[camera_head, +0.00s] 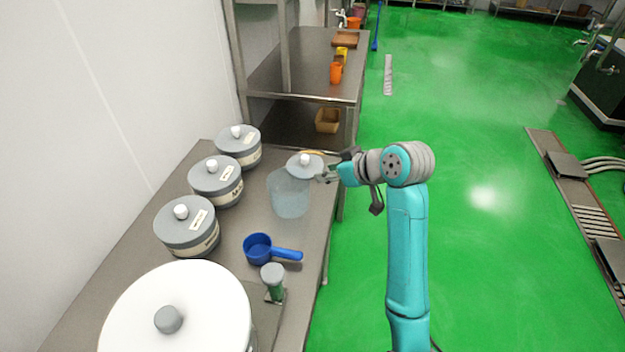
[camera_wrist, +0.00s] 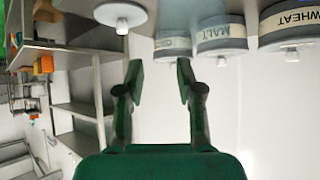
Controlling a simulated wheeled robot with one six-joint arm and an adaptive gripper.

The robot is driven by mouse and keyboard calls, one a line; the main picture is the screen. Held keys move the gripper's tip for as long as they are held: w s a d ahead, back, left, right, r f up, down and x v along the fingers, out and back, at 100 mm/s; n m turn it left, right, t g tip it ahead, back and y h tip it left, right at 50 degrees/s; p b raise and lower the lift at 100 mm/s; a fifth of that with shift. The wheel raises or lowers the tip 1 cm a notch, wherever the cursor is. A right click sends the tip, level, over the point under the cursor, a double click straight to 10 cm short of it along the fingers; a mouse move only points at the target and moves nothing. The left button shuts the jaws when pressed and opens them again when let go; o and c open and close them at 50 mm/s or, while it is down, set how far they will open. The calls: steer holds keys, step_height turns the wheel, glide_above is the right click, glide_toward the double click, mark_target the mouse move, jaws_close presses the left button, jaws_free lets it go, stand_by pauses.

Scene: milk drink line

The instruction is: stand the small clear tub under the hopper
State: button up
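A clear, bluish tub (camera_head: 289,197) stands upright on the steel counter in the head view. A grey lid with a white knob (camera_head: 305,167) shows at its upper right edge; I cannot tell whether it rests on the tub or belongs to something behind. The lid also shows upside down in the wrist view (camera_wrist: 122,15). My gripper (camera_head: 324,177) is just right of the lid, at about its height. In the wrist view my gripper (camera_wrist: 158,70) is open, with nothing between its fingers. A large white round vessel with a grey knob (camera_head: 190,305), possibly the hopper, is at the front.
Three grey-lidded canisters (camera_head: 187,226) line the wall side. A blue scoop (camera_head: 258,249) and a green-bodied, grey-topped fitting (camera_head: 273,281) are on the near counter (camera_head: 295,325). A steel shelf (camera_head: 305,60) with orange and yellow cups stands beyond. The green floor is open right.

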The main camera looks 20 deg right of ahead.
mark_target(304, 172)
steer(key=shift+r+x, duration=0.25)
steer(key=shift+x, duration=4.95)
steer(key=shift+w, duration=0.2)
jaws_close()
